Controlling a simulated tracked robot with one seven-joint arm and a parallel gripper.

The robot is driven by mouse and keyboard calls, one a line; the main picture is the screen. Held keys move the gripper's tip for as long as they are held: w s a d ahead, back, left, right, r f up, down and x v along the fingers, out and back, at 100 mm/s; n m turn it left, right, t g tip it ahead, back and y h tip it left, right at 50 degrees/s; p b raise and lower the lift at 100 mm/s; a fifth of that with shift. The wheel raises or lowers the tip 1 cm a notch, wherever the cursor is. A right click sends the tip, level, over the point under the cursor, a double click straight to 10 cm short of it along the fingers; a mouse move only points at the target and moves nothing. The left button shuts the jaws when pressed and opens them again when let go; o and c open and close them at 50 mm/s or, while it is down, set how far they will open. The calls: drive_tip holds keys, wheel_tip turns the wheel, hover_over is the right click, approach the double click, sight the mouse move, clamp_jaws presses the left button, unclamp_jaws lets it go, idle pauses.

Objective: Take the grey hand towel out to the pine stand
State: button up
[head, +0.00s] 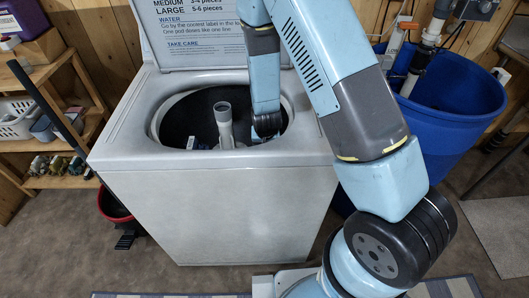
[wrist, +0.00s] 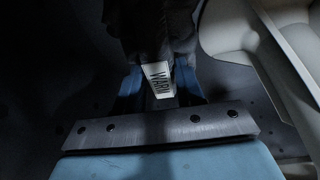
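My gripper (wrist: 160,88) reaches down inside the drum of a white top-loading washer (head: 225,200); in the head view its fingers are hidden behind the tub's rim. In the wrist view a dark grey, bunched cloth (wrist: 155,28), perhaps the hand towel, lies at the fingertips. A white printed label (wrist: 158,78) shows between the blue fingers. It is too dark to tell whether they are closed on the cloth. I cannot make out the towel in the head view. No separate pine stand is clear to me.
The washer's pale agitator (head: 223,125) rises close left of my arm and shows at right in the wrist view (wrist: 275,45). The raised lid (head: 195,60) stands behind. A blue barrel (head: 455,115) is at right, a loaded wooden shelf (head: 60,182) at left.

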clamp_jaws()
drive_tip(key=shift+r, duration=0.1)
idle(0.3)
